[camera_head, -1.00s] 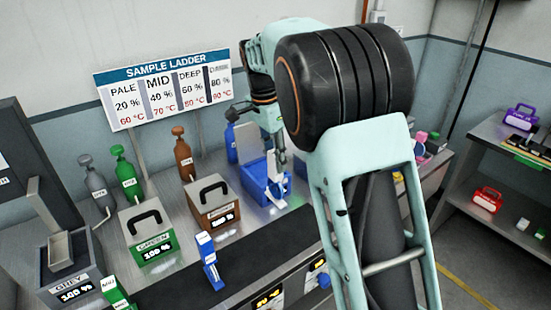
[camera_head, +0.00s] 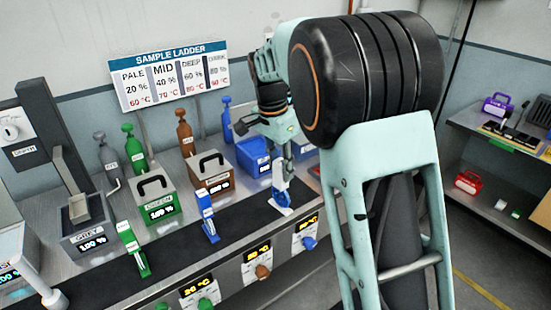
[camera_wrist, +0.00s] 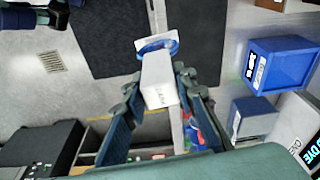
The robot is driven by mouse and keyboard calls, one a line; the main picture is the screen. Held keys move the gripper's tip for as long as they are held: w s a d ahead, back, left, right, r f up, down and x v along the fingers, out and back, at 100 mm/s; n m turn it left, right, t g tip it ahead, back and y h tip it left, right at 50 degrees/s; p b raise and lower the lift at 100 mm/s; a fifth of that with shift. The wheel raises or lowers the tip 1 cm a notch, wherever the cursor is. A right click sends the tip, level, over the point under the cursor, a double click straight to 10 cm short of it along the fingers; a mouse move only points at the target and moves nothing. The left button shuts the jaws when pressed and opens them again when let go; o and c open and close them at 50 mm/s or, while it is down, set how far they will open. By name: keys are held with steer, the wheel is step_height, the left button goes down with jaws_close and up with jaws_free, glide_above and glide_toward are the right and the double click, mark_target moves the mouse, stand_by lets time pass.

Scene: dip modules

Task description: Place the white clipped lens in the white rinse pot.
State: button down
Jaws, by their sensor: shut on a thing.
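My gripper (camera_head: 284,172) is shut on a white clip-like piece, which it holds over the dark strip at the front of the bench. In the wrist view the held white clipped lens (camera_wrist: 158,80) is a white block between my two fingers, with a blue ring and a white plate at its far end.
A blue pot (camera_head: 252,152) stands just behind my gripper. Brown (camera_head: 207,176), green (camera_head: 158,200) and grey (camera_head: 88,226) pots line the bench to the left. Blue (camera_head: 207,216) and green (camera_head: 132,248) clipped pieces stand on the dark strip. Several bottles stand behind.

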steer(key=s+d+f+n+y, duration=0.1)
steer(key=s+d+f+n, duration=0.8)
steer(key=f, duration=0.5)
steer(key=shift+s+d+n+t, duration=0.35)
steer(key=shift+s+d, duration=0.2)
steer(key=shift+s, duration=0.3)
steer(key=shift+a+f, duration=0.1)
